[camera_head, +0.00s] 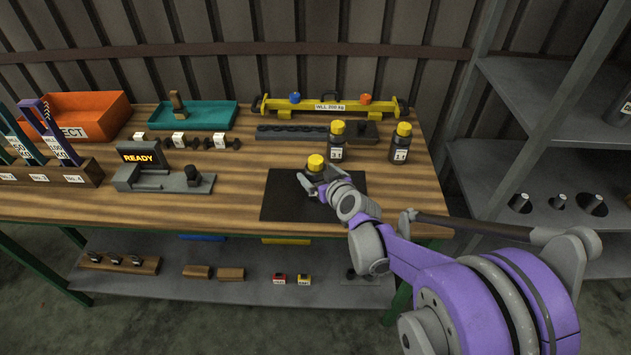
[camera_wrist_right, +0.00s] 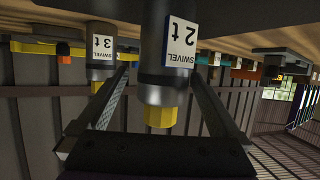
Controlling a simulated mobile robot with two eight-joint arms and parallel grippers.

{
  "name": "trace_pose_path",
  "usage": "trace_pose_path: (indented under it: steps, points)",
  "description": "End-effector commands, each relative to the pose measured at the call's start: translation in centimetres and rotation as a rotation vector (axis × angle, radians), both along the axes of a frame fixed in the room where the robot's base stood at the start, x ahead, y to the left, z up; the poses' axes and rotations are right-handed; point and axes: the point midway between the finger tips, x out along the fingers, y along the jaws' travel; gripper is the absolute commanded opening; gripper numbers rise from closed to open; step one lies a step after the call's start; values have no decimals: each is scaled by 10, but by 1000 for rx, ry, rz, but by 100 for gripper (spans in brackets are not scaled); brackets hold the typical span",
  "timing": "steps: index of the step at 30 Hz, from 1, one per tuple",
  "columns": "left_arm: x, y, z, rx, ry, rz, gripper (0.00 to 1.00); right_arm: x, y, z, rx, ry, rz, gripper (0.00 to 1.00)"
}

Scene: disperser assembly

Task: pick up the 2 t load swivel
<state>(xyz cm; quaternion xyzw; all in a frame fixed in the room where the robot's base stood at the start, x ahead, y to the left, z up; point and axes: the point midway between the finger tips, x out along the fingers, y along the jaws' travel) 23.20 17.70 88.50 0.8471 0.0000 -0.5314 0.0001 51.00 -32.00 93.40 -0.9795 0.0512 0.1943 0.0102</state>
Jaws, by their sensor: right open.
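The 2 t load swivel (camera_wrist_right: 160,85), a dark cylinder with a white label and a yellow hexagonal top, stands on the dark mat (camera_head: 284,205). In the head view its yellow top (camera_head: 316,162) shows above my right gripper (camera_head: 314,183), which hides its lower body. My right gripper's open fingers (camera_wrist_right: 161,78) reach along both sides of the swivel in the wrist view, which is upside down. My left gripper is not in view.
The 3 t swivel (camera_head: 337,146) stands close behind, and the 1 t-looking swivel (camera_head: 401,148) stands to its right. A yellow lifting beam (camera_head: 372,106) lies at the back. A READY display device (camera_head: 140,157) is on the left. The mat's left part is clear.

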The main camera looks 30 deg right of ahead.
Motion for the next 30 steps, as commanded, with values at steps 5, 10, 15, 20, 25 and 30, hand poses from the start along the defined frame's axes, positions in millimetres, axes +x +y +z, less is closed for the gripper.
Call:
trace_pose_path:
  steps: [5, 10, 15, 20, 25, 30]
  points:
    - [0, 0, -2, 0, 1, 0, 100, 27, 1, -10, 0, 0, 1, 100]
    - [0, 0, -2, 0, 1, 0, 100, 38, -1, -14, -1, 0, -1, 100]
    - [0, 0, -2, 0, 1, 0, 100, 38, -1, -14, 0, 0, -1, 100]
    - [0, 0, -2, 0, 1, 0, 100, 38, -1, -14, 0, 0, -1, 77]
    - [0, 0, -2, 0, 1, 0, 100, 37, -1, -14, 0, 0, -1, 46]
    - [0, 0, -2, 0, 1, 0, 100, 37, -1, -14, 0, 0, -1, 15]
